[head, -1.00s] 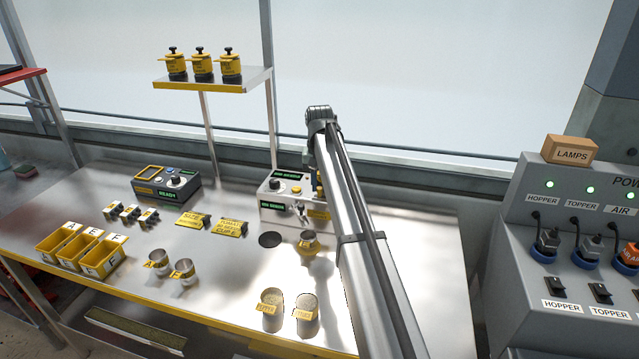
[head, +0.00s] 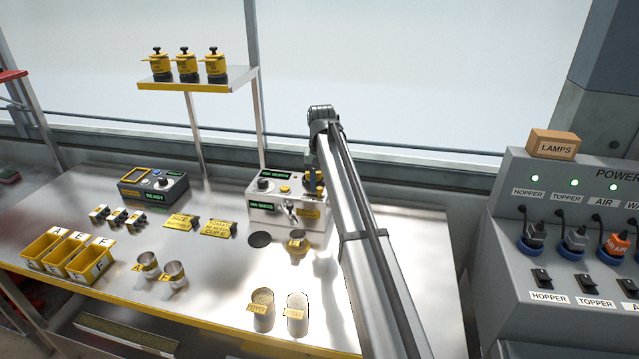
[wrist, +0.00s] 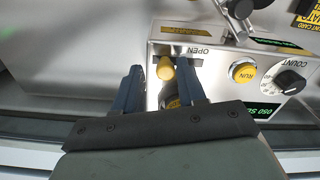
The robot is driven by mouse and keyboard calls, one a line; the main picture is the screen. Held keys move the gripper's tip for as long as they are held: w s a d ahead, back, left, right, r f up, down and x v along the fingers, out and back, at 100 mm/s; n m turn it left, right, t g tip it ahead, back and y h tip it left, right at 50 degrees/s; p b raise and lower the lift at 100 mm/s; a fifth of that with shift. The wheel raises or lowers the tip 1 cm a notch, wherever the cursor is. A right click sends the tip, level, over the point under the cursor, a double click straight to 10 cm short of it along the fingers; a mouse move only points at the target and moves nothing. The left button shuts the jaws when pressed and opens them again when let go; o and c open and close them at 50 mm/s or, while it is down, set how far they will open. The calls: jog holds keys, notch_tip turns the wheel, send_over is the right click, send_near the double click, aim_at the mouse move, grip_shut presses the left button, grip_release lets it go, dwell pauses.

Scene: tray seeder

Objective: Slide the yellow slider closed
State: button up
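The yellow slider (wrist: 166,69) is a rounded knob on the top of the grey seeder box (wrist: 218,98), beside the upside-down word OPEN in the wrist view. My gripper (wrist: 161,80) has its two blue fingers apart, one on each side of the slider. I see a gap at the fingers, and cannot tell whether either touches the knob. In the head view the seeder box (head: 268,203) stands at the back of the bench, partly behind my arm. My gripper is hidden or too small to make out there.
A yellow RUN button (wrist: 242,71) and a black COUNT dial (wrist: 290,80) sit close to the slider. A metal cup (head: 297,243) stands before the box. Two more cups (head: 262,309) stand near the front edge. The power panel (head: 570,225) is at the right.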

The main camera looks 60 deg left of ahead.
aim_at(322, 188)
jog(key=shift+o, duration=0.5)
jog(key=shift+a, duration=0.1)
jog(key=shift+r, duration=0.25)
notch_tip(322, 188, up, 13)
jog(key=shift+r, duration=0.15)
dwell(0.4)
